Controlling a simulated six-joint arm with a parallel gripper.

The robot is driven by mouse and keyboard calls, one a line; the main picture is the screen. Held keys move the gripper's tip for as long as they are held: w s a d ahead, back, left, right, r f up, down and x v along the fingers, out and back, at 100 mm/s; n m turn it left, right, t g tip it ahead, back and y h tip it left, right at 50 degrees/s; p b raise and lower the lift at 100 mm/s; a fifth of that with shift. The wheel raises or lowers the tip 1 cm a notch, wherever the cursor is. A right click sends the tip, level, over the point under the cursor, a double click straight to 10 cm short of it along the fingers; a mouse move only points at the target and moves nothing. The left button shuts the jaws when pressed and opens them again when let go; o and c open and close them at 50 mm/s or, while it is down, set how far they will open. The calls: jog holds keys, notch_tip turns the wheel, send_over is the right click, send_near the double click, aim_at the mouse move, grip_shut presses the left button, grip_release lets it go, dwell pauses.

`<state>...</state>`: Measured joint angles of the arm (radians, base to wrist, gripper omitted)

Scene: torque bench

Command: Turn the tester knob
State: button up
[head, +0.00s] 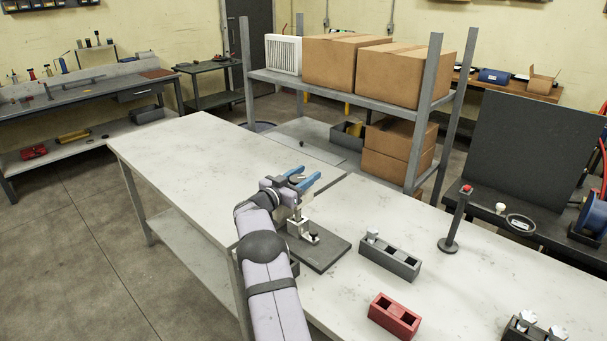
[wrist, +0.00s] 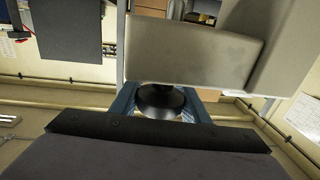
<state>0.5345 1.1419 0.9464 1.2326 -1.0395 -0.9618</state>
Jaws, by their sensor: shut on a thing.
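In the wrist view a round black knob (wrist: 160,101) sits between the two blue fingers of my gripper (wrist: 162,108). The fingers are shut on it from both sides. A pale grey block-like body (wrist: 190,50) stands right beyond the knob, and the knob is on its near side. In the head view my gripper (head: 304,179) is above a small pale fixture (head: 303,229) on a dark base plate (head: 326,257). The knob cannot be made out clearly there, and my arm and gripper cover part of the fixture. Any marking on the knob is not readable.
A dark post with a red top (head: 456,222) stands farther right. The bench's left part is clear. A shelf with cardboard boxes (head: 388,74) stands behind.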

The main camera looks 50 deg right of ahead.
jog(key=shift+s+r+m+g, duration=0.1)
jog(key=shift+m+g, duration=0.25)
jog(key=shift+g, duration=0.2)
jog(key=shift+s+r+m+g, duration=0.1)
jog(key=shift+m+g, duration=0.25)
jog(key=shift+g, duration=0.2)
jog(key=o, duration=1)
jog(key=shift+o, duration=0.2)
jog(key=shift+f, duration=0.1)
jog(key=shift+b, duration=0.3)
jog(key=shift+a+f, duration=0.1)
jog(key=shift+a, duration=0.4)
jog(key=shift+w+a+b, duration=0.1)
jog(key=shift+a+b, duration=1.2)
jog(key=shift+a, duration=1.85)
